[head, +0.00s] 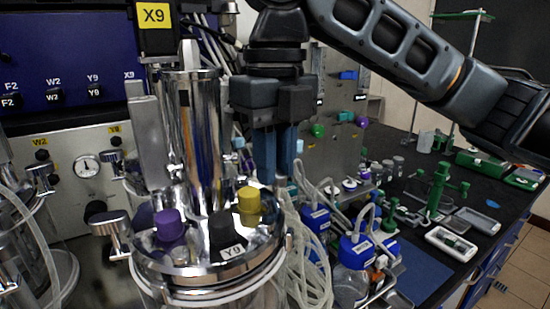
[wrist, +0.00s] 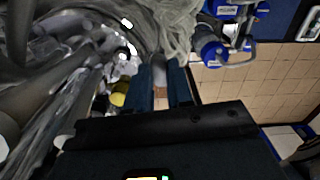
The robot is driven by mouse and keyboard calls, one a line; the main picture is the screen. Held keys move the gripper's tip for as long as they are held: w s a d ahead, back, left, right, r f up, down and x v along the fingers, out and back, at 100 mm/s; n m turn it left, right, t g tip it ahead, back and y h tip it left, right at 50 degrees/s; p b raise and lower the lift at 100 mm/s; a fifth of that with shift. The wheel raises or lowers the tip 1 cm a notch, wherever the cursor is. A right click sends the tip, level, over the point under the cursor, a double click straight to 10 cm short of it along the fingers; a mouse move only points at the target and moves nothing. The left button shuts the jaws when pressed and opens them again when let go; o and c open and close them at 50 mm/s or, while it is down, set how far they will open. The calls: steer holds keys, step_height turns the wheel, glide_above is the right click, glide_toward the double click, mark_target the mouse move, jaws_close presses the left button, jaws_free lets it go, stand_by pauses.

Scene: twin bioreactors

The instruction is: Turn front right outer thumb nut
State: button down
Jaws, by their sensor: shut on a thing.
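The near bioreactor has a shiny metal lid (head: 190,262) with purple, black and yellow caps and a Y9 label. My gripper (head: 276,178) points down at the right edge of this lid, its blue fingers close together. It is shut on the thumb nut at that edge; the fingers hide most of the nut in the head view. In the wrist view my gripper (wrist: 167,70) has its fingertips by the lid edge, with a small grey piece between them. Another thumb nut (head: 108,223) sticks out at the lid's front left.
A tall metal cylinder (head: 194,130) stands on the lid, left of my gripper. Pale coiled tubing (head: 305,255) hangs just right of the lid. Blue-capped bottles (head: 356,250) stand further right. Green stands (head: 438,190) and trays are on the black bench.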

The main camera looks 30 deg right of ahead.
steer(key=shift+n, duration=0.4)
steer(key=c, duration=1)
jaws_free()
steer(key=shift+r+b, duration=0.35)
steer(key=shift+r, duration=3.55)
steer(key=shift+s, duration=0.1)
